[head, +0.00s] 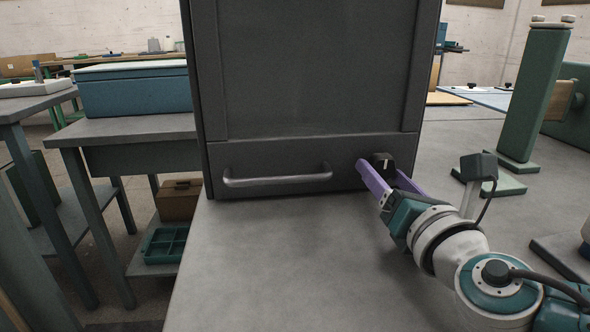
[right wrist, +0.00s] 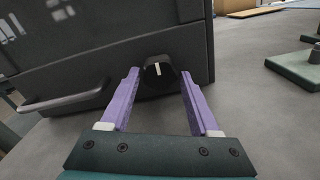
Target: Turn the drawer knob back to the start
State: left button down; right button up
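The drawer knob (head: 383,163) is a small black knob with a pale marker line, on the right end of the dark drawer front (head: 348,178). In the right wrist view the knob (right wrist: 159,74) sits ahead of and between the two purple fingers, its pale line close to upright. My right gripper (head: 390,172) is open, with a finger on either side of the knob and a gap to each. Nothing is held in it. The drawer's grey bar handle (head: 278,180) is left of the knob, and the drawer looks shut. My left gripper is not in view.
The dark cabinet (head: 315,70) stands on a grey table (head: 280,260) with clear room in front. A green post (head: 533,95) on a base plate stands at the right. A side table (head: 125,130) with a blue box (head: 135,92) is at the left.

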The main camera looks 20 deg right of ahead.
jog(key=shift+o, duration=1.1)
jog(key=p+v, duration=0.1)
jog(key=v, duration=0.9)
jog(key=shift+d, duration=0.1)
jog(key=shift+r, duration=0.1)
